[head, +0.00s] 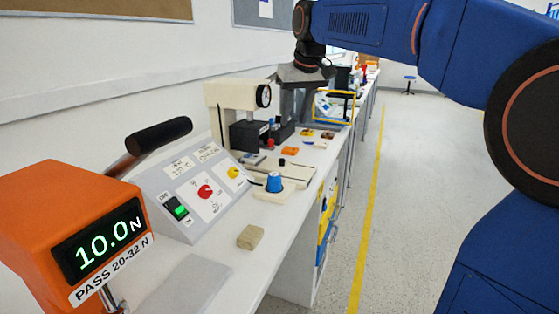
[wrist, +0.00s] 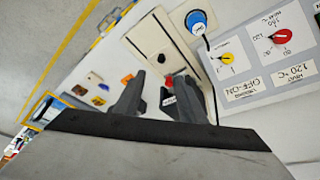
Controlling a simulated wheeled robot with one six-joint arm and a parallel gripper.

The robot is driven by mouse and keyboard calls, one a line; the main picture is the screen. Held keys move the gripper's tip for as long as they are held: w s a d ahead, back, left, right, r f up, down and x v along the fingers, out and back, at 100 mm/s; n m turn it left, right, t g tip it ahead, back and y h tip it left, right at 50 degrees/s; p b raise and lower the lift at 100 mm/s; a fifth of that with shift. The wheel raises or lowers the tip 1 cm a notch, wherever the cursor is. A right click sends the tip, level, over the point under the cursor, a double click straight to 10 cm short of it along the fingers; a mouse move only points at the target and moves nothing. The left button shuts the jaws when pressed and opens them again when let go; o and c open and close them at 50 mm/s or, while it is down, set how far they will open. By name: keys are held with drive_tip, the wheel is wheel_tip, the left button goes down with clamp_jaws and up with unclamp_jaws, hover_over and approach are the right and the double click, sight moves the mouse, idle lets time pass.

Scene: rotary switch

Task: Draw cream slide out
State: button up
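A flat cream slide (head: 298,172) with a small black knob lies on the bench, behind the blue-capped piece in the head view. In the wrist view the cream slide (wrist: 148,38) is at upper middle, with its black knob beyond my fingers. My gripper (wrist: 157,88) has its two dark fingers spread apart with nothing held between them. In the head view my gripper (head: 300,78) hangs above the back of the bench, its fingertips hard to make out. It is apart from the slide.
A sloped control panel (head: 205,190) with red and yellow knobs stands left of the slide. A blue cap (head: 274,182) stands in front. A cream press (head: 235,95), an orange force meter (head: 50,215) and a tan block (head: 250,237) share the bench. The right-hand floor is clear.

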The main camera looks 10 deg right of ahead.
sight(282, 160)
drive_tip(key=x, duration=1.7)
drive_tip(key=shift+w+a, duration=0.4)
drive_tip(key=shift+w, duration=0.05)
